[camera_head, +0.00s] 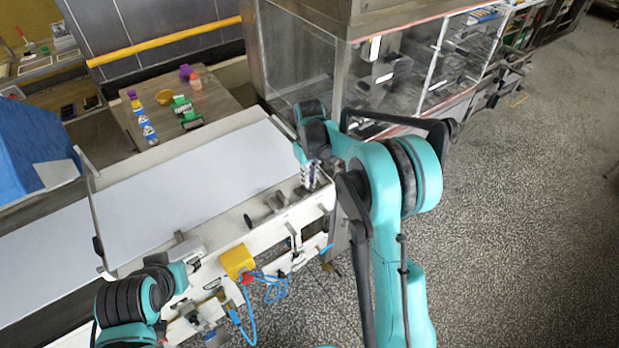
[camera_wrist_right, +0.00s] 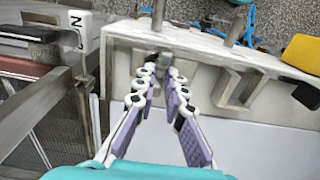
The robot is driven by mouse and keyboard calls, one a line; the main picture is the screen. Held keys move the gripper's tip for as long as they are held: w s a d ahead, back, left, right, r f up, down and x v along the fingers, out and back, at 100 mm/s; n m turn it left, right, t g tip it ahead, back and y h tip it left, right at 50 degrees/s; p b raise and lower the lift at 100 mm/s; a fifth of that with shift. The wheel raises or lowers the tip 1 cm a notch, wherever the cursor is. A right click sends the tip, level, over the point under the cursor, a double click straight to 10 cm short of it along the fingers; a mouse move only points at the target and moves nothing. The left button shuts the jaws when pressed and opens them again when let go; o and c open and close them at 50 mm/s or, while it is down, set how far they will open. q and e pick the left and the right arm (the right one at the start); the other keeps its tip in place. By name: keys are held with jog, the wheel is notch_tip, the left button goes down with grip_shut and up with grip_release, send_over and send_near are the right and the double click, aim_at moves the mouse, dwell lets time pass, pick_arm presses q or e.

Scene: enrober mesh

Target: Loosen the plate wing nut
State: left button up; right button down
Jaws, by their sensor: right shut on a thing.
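My right gripper (camera_head: 310,176) is at the far right end of the conveyor's near side rail, pointing down. In the right wrist view my right gripper (camera_wrist_right: 159,75) has its two purple-padded fingers closing in at the tips on a small grey metal part (camera_wrist_right: 160,58), which I take to be the plate wing nut. The fingers hide much of it, and its wings cannot be made out. It sits at a pale metal plate (camera_wrist_right: 122,62) on the rail.
The conveyor belt (camera_head: 190,190) is bare. Metal posts (camera_wrist_right: 238,24) and a bracket (camera_wrist_right: 232,88) stand close beside the right gripper. A yellow box (camera_head: 238,261) with blue hoses (camera_head: 277,289) hangs on the near side. A glass-fronted machine (camera_head: 300,60) stands behind. Open floor lies right.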

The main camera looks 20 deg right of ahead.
dwell(0.5)
jog(key=c, duration=1.6)
grip_release()
notch_tip(320, 180, up, 12)
